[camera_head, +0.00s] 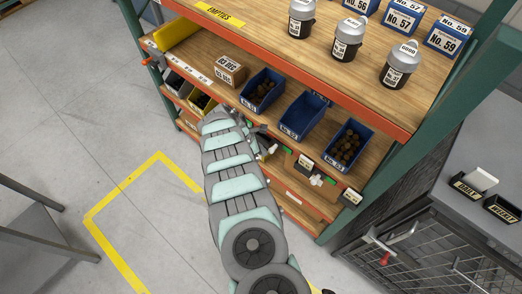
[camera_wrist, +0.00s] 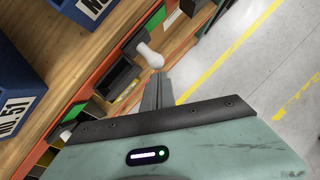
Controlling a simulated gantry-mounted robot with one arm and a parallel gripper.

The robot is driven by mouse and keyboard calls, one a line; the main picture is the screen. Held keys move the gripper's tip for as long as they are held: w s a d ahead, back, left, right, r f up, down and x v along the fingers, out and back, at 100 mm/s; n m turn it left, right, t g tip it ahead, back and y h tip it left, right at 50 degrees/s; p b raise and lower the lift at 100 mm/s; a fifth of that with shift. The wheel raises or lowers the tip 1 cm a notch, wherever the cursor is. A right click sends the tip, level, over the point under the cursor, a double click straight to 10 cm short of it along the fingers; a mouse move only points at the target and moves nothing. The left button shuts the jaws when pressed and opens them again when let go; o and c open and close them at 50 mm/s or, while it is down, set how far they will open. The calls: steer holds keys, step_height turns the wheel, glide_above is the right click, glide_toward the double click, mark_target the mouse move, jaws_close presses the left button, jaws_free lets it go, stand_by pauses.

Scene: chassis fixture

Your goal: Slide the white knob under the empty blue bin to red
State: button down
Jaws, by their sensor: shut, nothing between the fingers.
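The empty blue bin (camera_head: 303,120) stands between two blue bins of brown pieces on the middle shelf. Below it on the shelf's front, a pale knob (camera_head: 271,150) shows beside my gripper (camera_head: 261,141), partly hidden by my arm. Another white knob (camera_head: 316,180) sits further right. My gripper is shut and empty. I cannot tell whether it touches the knob.
Filled blue bins (camera_head: 262,90) (camera_head: 346,146) flank the empty one. A green upright (camera_head: 400,150) stands at the right. The floor in front, with yellow tape (camera_head: 115,250), is open.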

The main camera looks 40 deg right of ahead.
steer(key=s+p, duration=0.1)
steer(key=p, duration=0.1)
steer(key=s+p, duration=0.1)
steer(key=s, duration=0.1)
steer(key=s+p, duration=0.2)
steer(key=shift+d+p, duration=0.25)
steer(key=shift+p, duration=0.1)
steer(key=w+a+r, duration=0.4)
steer(key=a+r, duration=0.3)
steer(key=r, duration=0.1)
steer(key=shift+a+r+b, duration=0.15)
steer(key=shift+a+b, duration=0.15)
steer(key=shift+b, duration=0.15)
stand_by(0.5)
